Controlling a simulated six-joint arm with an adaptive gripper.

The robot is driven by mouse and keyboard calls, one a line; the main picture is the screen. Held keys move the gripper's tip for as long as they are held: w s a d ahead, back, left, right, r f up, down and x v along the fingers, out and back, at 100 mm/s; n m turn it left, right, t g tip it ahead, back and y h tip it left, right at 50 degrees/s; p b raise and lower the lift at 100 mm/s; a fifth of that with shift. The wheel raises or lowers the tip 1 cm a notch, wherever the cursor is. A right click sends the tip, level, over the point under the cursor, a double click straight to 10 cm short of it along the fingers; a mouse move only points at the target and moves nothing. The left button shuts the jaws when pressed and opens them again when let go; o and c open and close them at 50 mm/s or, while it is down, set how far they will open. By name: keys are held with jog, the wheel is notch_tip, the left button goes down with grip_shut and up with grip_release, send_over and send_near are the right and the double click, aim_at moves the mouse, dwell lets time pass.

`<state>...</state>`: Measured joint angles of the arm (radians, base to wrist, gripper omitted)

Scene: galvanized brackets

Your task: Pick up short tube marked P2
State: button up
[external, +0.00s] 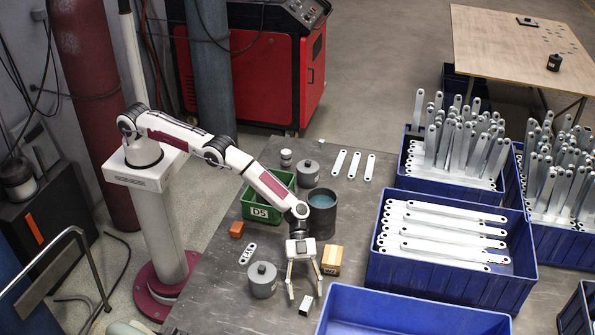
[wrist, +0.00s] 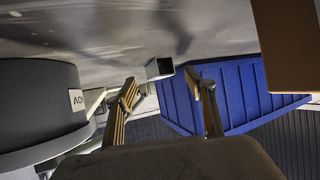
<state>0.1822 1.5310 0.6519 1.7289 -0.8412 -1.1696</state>
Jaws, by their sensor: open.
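The short tube (external: 306,305) is a small pale square tube lying on the grey workbench near its front edge; its marking is too small to read. The wrist view shows its hollow, dark square end (wrist: 159,68). My gripper (external: 304,293) points down at the tube with its two fingers spread. In the wrist view my gripper (wrist: 163,88) has one finger on either side of the tube's end, with visible gaps. Nothing is held. I cannot tell the exact height of the fingertips above the bench.
A grey lidded canister (external: 262,280) stands left of my gripper, and a wooden block (external: 332,260) stands right. An empty blue bin (external: 415,299) is close on the right. A dark pot (external: 322,221) and a green D5 bin (external: 247,205) stand behind.

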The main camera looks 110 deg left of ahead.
aim_at(305, 299)
jog(key=shift+x, duration=0.8)
jog(key=shift+w+d+f, duration=0.15)
jog(key=shift+d+f, duration=0.15)
jog(key=shift+d, duration=0.35)
grip_shut()
dwell(0.3)
